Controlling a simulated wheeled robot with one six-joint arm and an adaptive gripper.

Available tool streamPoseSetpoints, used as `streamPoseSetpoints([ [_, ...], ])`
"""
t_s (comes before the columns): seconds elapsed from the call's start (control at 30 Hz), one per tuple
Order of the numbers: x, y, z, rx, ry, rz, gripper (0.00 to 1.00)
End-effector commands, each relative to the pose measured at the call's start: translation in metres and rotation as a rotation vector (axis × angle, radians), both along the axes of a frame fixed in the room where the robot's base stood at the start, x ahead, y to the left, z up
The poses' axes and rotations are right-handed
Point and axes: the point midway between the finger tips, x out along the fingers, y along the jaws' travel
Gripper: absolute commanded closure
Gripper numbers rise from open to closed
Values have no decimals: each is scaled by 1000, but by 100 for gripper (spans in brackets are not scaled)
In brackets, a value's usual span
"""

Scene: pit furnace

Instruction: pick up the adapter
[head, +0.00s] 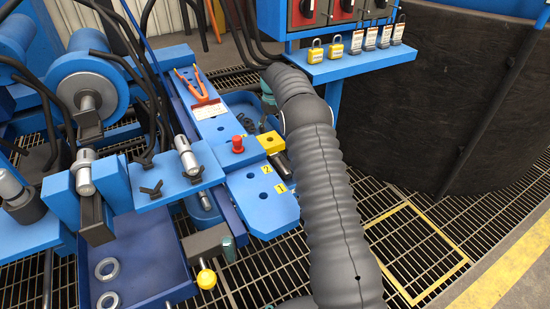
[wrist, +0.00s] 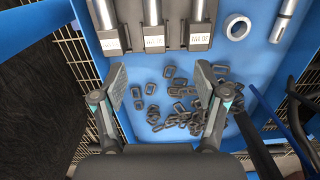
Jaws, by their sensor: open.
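In the wrist view my gripper (wrist: 161,82) is open, with its two dark fingers wide apart over a blue tray (wrist: 150,74). Three metal cylinders in dark blocks with white labels stand along the top of this view; the middle one (wrist: 153,28) is just beyond the gap between the fingers. A loose metal cylinder (wrist: 284,18) and a metal ring (wrist: 239,27) lie at the upper right. I cannot tell which of these is the adapter. In the head view my arm hides the gripper and much of the tray (head: 233,97).
Several loose dark links (wrist: 180,107) lie in the tray between and below the fingers. In the head view, a blue shelf with padlocks (head: 335,48) and a large dark drum (head: 420,110) stand right of my arm. A red knob (head: 238,144) stands on the blue bench.

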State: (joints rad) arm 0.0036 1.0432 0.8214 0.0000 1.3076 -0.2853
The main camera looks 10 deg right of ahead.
Motion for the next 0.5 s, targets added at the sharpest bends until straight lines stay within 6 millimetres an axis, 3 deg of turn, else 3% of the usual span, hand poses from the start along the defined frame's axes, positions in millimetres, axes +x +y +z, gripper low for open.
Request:
streamPoseSetpoints([
  [0.27,16,5,-15,0,-28,33,27],
  [0.5,15,4,-58,1,-27,33,27],
])
